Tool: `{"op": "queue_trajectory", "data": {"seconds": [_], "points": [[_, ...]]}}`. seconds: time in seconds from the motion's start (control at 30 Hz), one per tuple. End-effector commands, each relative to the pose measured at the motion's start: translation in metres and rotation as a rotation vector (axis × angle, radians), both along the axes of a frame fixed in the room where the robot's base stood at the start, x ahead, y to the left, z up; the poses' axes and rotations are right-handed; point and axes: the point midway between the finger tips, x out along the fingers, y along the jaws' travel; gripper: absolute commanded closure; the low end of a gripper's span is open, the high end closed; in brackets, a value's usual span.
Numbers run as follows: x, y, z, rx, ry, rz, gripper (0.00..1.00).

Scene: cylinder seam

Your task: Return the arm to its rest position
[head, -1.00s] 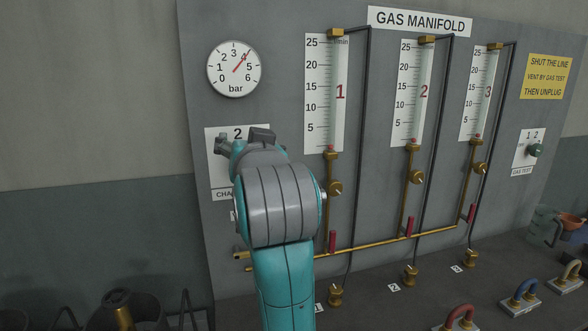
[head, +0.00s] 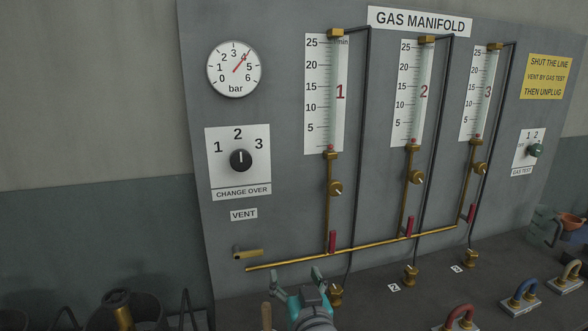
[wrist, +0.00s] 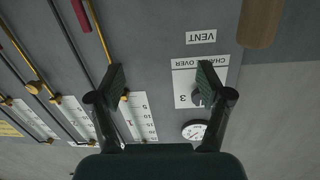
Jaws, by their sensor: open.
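My gripper (head: 295,279) is low in front of the gas manifold panel (head: 290,120) in the head view, at the bottom edge. Its two fingers are apart with nothing between them; the wrist view shows them (wrist: 160,88) spread as well. The change over knob (head: 240,160) is in full view, its white mark pointing up toward 2. The wrist view shows the panel upside down, with the change over plate (wrist: 184,72) partly behind one finger. Most of my arm is out of the head view.
Coloured shackle-like pieces (head: 460,316) lie at the lower right. Dark containers (head: 140,307) stand at the lower left.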

Motion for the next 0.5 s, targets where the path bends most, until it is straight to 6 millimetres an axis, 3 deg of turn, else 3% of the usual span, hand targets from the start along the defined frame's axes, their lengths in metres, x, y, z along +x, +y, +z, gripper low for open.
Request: {"op": "queue_trajectory", "data": {"seconds": [0.03,0.1,0.27,0.5], "points": [[-0.008,-0.008,-0.021,-0.009,0.012,-0.004,0.22],[-0.018,-0.018,-0.042,-0.018,0.017,-0.009,0.22],[-0.046,-0.039,-0.090,-0.036,0.030,-0.019,0.22],[-0.102,-0.074,-0.153,-0.061,0.052,-0.038,0.22]]}}
